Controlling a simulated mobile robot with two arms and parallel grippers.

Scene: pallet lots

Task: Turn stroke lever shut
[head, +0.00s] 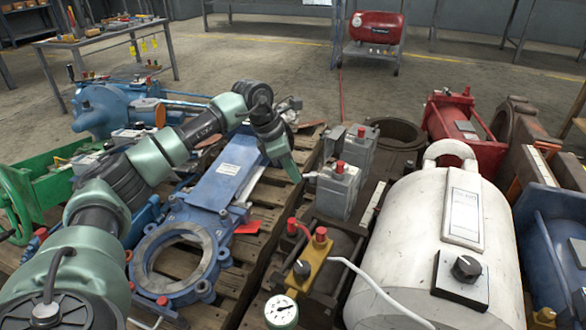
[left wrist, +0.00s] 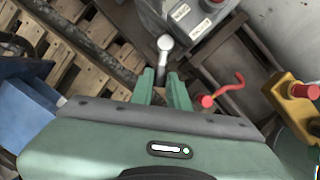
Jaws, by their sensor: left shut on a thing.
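A lever with a pale round knob (head: 311,177) shows at the left side of a grey box unit with a red button (head: 340,188). In the left wrist view the lever's knob (left wrist: 165,43) sticks out past my fingertips, and its dark shaft runs between them. My left gripper (head: 296,176) is shut on this lever, with its green fingers (left wrist: 166,84) on either side of the shaft. The fingers hide the lower shaft. The grey box (left wrist: 192,22) stands just beyond the knob. My right gripper is not in view.
A yellow block with red knobs (head: 315,262) and a gauge (head: 281,311) stand nearby. A large white tank (head: 410,250) is at the right. A blue gate valve (head: 185,240) lies on the wooden pallet (head: 262,228) at the left. A red curved handle (left wrist: 230,84) is close to my fingers.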

